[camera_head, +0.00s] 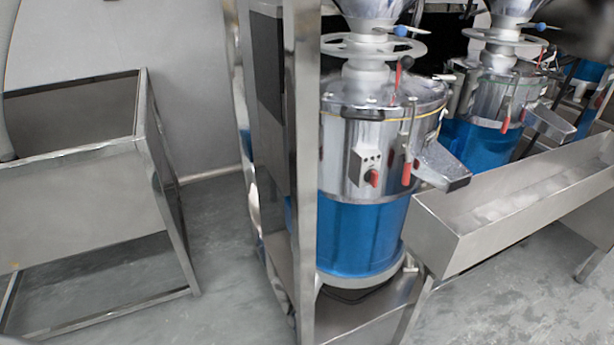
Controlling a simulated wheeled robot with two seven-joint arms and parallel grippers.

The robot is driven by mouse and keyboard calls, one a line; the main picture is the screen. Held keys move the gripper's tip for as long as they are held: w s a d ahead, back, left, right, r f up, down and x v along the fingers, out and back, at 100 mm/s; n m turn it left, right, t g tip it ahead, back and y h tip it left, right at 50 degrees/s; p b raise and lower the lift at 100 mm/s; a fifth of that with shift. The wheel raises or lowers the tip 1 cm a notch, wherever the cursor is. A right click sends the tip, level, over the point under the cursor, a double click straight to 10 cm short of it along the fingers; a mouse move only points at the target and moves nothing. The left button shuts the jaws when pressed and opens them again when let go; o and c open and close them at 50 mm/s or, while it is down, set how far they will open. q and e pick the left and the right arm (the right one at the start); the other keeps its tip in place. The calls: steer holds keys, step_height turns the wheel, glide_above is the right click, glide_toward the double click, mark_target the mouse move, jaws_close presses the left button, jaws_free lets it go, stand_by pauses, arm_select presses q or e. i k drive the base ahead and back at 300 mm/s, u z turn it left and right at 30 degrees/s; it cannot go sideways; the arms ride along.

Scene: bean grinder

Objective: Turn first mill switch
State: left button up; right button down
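The nearest mill (345,140) stands left of the second mill, with a shiny metal upper body and a blue lower body (361,236). Its switch is a red knob (373,177) on a small metal box on the front of the upper body. Two red-handled levers show on this mill, one upright (407,172) just right of the switch box and one near the top (406,62). Neither of my grippers is in view, so their distance from the switch cannot be seen.
A steel post (302,170) stands just left of the mill. A steel trough (520,205) runs along the right below the mill's spout (440,166). A second mill (497,95) stands behind right. A steel-framed bin (80,195) is at left, with open floor (232,250) between.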

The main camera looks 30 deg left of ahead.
mark_target(371, 177)
steer(key=u, duration=0.35)
steer(key=k, duration=0.85)
steer(key=u, duration=1.35)
steer(key=i, duration=0.75)
steer(key=z, duration=0.6)
steer(key=i, duration=0.7)
steer(key=z, duration=0.9)
steer(key=k, duration=0.4)
steer(key=u, duration=0.6)
steer(key=i, duration=0.9)
steer(key=z, duration=0.3)
